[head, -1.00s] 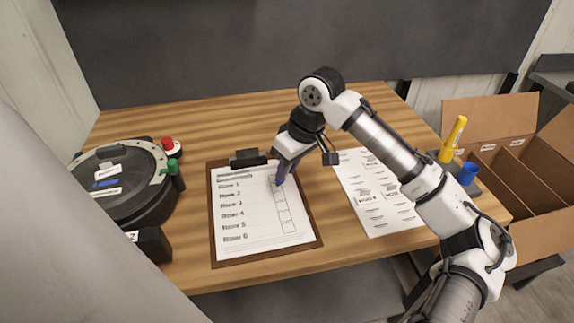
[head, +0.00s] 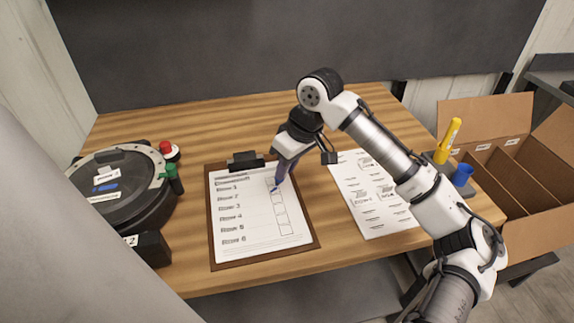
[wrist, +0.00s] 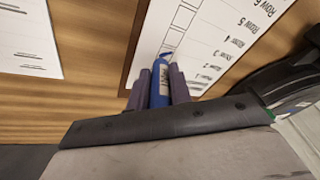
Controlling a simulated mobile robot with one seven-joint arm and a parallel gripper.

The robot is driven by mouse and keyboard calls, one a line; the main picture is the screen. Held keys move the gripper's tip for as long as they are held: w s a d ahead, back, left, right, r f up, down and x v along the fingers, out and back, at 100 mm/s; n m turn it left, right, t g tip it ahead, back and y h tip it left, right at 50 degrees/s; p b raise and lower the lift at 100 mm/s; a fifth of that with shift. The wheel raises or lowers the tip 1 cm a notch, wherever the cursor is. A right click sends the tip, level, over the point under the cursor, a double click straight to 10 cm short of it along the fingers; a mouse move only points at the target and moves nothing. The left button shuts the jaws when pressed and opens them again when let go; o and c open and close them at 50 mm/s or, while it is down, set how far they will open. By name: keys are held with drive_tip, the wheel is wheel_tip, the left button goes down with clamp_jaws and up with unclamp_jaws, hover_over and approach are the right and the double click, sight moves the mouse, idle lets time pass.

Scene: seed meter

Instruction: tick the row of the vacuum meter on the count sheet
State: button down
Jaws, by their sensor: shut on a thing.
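The count sheet (head: 240,215) lies on a brown clipboard (head: 222,262), with rows labelled Row 1 to Row 6 and a column of boxes at its right. My gripper (head: 283,178) is shut on a blue pen (wrist: 160,88), which points down at the upper boxes. The pen tip is at or just above the sheet, near the Row 1 and Row 2 boxes; I cannot tell if it touches. No clear mark shows in the boxes. The seed meter (head: 135,207), a round dark machine with small labels, stands at the left.
A printed sheet (head: 375,215) lies right of the clipboard. A red knob (head: 168,150) and a green knob (head: 172,172) are by the meter.

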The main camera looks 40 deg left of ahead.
drive_tip(key=shift+r+p, duration=2.25)
drive_tip(key=shift+r, duration=0.5)
